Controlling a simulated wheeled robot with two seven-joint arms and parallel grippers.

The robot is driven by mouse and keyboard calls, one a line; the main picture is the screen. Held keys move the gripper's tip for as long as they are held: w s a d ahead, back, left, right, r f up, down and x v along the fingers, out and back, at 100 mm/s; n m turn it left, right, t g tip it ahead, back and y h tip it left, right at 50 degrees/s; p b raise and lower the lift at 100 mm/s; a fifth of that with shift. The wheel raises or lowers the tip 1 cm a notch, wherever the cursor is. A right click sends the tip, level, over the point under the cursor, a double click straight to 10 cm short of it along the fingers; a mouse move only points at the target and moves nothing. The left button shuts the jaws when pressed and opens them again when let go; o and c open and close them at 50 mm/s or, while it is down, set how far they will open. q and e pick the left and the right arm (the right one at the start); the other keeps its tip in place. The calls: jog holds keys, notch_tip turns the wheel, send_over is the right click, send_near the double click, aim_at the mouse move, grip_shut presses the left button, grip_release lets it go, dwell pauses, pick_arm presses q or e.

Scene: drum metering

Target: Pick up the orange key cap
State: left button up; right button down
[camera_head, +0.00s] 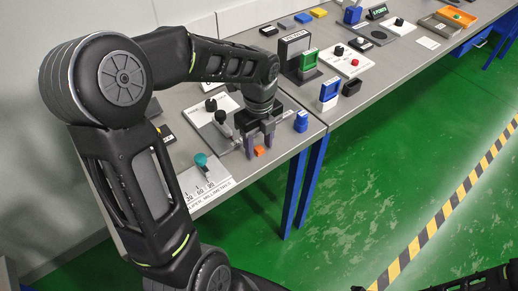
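The orange key cap (259,151) is a small orange block on the grey bench, near the bench's front edge. My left gripper (259,146) points down right at it. Its two dark fingers are spread apart, one to the left and one to the right of the cap. The cap shows between and just below the fingertips; I cannot tell whether the fingers touch it. My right gripper is not in view.
A blue block (301,121) stands to the right of my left gripper. A white scale plate with a teal knob (201,160) lies to the left. A panel with a black knob (211,104) is behind. Green and blue holders (308,61) stand on the bench beyond.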

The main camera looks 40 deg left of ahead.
aim_at(259, 148)
pick_arm(q)
grip_shut()
jog(key=shift+r, duration=0.1)
dwell(0.5)
notch_tip(259, 148, up, 10)
dwell(0.4)
dwell(0.5)
